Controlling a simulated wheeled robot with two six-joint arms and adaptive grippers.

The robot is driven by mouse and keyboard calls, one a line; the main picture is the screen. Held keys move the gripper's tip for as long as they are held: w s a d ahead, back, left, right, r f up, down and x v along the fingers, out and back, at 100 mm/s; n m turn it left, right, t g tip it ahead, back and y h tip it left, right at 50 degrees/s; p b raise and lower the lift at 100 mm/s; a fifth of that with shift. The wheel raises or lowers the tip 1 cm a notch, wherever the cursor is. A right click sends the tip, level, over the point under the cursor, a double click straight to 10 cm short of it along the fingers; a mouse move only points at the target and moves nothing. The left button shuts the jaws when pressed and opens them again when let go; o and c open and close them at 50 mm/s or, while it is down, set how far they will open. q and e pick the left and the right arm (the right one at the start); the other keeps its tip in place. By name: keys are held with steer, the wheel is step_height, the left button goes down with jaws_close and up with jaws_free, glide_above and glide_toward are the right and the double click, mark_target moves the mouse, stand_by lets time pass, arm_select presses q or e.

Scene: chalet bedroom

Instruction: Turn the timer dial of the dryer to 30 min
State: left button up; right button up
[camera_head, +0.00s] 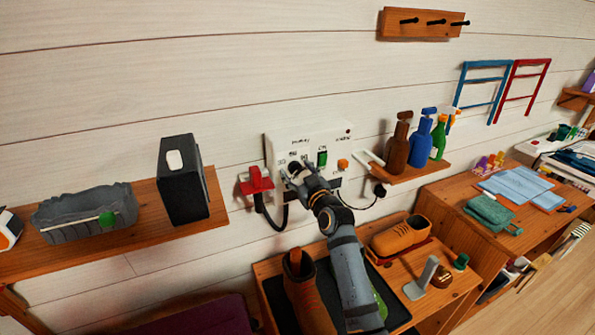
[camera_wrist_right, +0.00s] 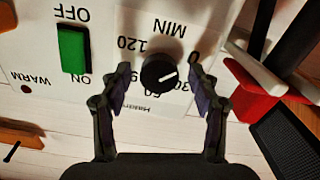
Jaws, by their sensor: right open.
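The dryer's control box (camera_head: 308,142) is a white panel on the wall. Its black round timer dial (camera_wrist_right: 158,66) shows upside down in the right wrist view, with numbers from 0 to 120 around it. The dial's white mark lies on its right-hand side, toward the 0 and 30 end; I cannot tell its exact reading. My right gripper (camera_head: 300,174) is open at the panel; in the wrist view its fingers (camera_wrist_right: 160,84) stand on either side of the dial, with gaps showing. A green ON/OFF switch (camera_wrist_right: 73,49) sits beside the dial. My left gripper is out of view.
A red holder (camera_head: 256,182) with a dark hose is left of the panel. A shelf with bottles (camera_head: 400,175) is at its right. Below, a bench (camera_head: 268,267) bears boots and a shoe. A left shelf (camera_head: 142,236) holds a black box (camera_head: 182,185) and grey basket (camera_head: 75,218).

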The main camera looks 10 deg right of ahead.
steer(key=c, duration=1.2)
steer(key=shift+o, duration=0.2)
steer(key=shift+m, duration=0.3)
steer(key=shift+r+m+p, duration=0.1)
steer(key=shift+m+p, duration=0.65)
steer(key=shift+m, duration=0.15)
steer(key=m+p, duration=0.2)
steer(key=m, duration=0.2)
steer(key=shift+m, duration=0.3)
steer(key=m+p, duration=0.2)
steer(key=m, duration=0.2)
steer(key=shift+m+p, duration=0.85)
steer(key=shift+m, duration=0.65)
